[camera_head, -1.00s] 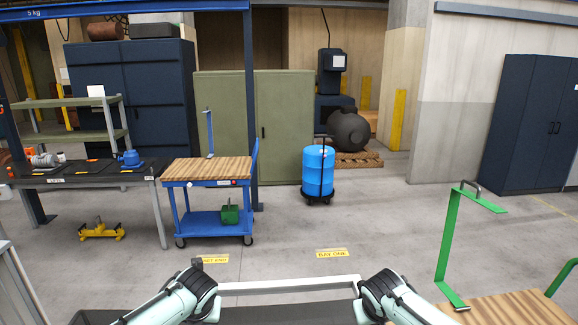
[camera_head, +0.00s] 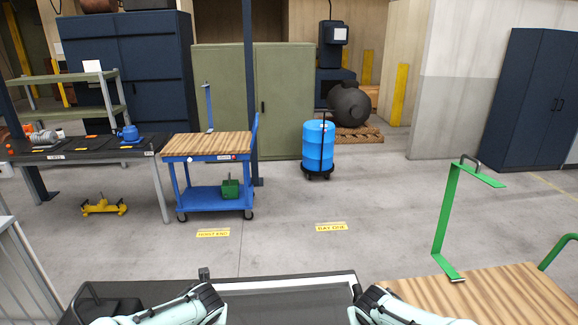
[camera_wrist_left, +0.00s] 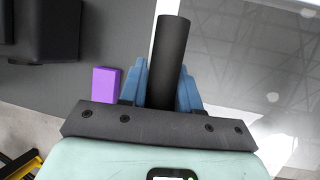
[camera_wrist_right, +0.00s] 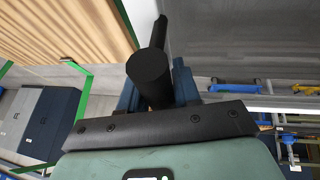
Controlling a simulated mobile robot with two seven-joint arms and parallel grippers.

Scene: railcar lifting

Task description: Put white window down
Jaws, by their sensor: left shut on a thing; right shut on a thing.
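The white window (camera_head: 290,283) is at the bottom middle of the head view, a white frame around a grey pane, over a dark surface (camera_head: 150,290). Part of its pane shows in the left wrist view (camera_wrist_left: 275,80). My left gripper (camera_wrist_left: 163,75) is shut on a black round handle (camera_wrist_left: 170,55) at the window's left side. My right gripper (camera_wrist_right: 158,85) is shut on a second black handle (camera_wrist_right: 150,72) at its right side. In the head view both fingertips are hidden at the bottom. I cannot tell whether the window touches the surface below.
A wooden-topped table (camera_head: 500,300) with a green hooked bracket (camera_head: 447,215) is close on the right. A purple block (camera_wrist_left: 105,88) is beside my left gripper. A blue cart (camera_head: 208,145) and blue drum (camera_head: 318,146) stand farther off, with open floor in front.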

